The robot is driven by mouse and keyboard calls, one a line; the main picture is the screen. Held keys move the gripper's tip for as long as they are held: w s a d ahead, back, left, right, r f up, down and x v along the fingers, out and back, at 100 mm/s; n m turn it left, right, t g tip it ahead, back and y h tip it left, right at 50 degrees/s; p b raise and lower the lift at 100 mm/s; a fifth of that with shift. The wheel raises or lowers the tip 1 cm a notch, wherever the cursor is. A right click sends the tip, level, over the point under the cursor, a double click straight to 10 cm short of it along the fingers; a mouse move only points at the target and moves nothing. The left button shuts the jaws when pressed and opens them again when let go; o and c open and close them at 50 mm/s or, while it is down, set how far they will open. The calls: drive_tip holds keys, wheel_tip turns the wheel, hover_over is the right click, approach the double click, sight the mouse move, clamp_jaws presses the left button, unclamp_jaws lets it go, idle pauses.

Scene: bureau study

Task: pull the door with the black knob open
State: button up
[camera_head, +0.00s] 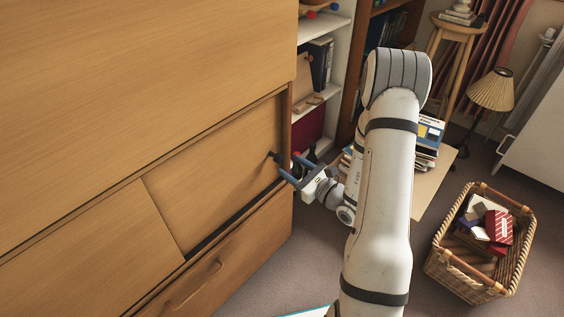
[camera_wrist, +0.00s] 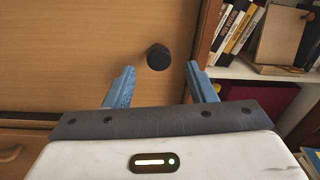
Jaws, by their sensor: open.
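The door with the black knob (camera_head: 220,165) is a wooden panel in the bureau's front, at the middle left of the head view. It looks shut or nearly so. Its round black knob (camera_head: 274,156) sits near the door's right edge. In the wrist view the knob (camera_wrist: 159,57) appears just beyond the fingertips and between them. My gripper (camera_head: 288,167) is open, with its blue fingers pointing at the knob. In the wrist view my gripper (camera_wrist: 161,76) has nothing between its fingers, and no contact with the knob shows.
A drawer with a wooden handle (camera_head: 193,286) lies below the door. A bookshelf (camera_head: 337,72) stands right of the bureau. A low table (camera_head: 433,187) with books is behind my arm. A wicker basket (camera_head: 465,281) stands on the floor at right. Carpet is clear before the drawer.

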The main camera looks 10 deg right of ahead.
sight(281, 160)
drive_tip(key=b+x, duration=0.1)
drive_tip(key=x, duration=0.5)
drive_tip(key=shift+w+a, duration=0.1)
